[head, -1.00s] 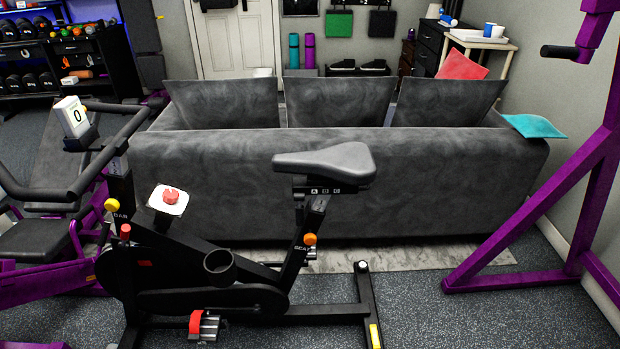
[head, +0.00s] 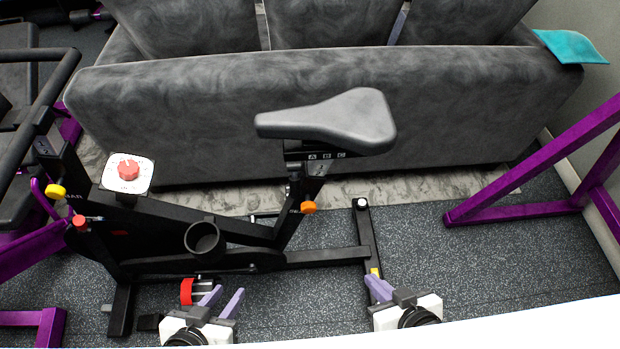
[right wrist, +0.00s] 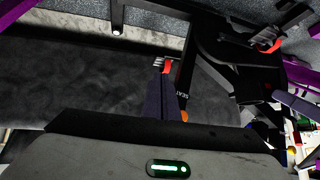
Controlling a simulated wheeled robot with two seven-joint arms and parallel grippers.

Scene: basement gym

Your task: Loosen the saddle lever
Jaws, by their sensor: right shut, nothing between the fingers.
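The grey saddle (head: 350,120) of the black exercise bike is in the middle of the head view. A black rail marked with letters (head: 328,156) lies under it, above the seat post (head: 288,222). An orange knob (head: 309,207) is on the seat post; it also shows in the right wrist view (right wrist: 184,117). I cannot clearly pick out the saddle lever among the dark parts. My left gripper (head: 229,293) is open and empty, low beside the red pedal. My right gripper (head: 374,282) is shut and empty, low by the bike's rear foot, apart from the saddle.
A grey sofa (head: 200,110) stands close behind the bike. A purple frame (head: 540,208) is at the right, and handlebars (head: 30,125) are at the left. A red dial on a white plate (head: 127,172) is at the bike's front. Speckled floor between bike and purple frame is clear.

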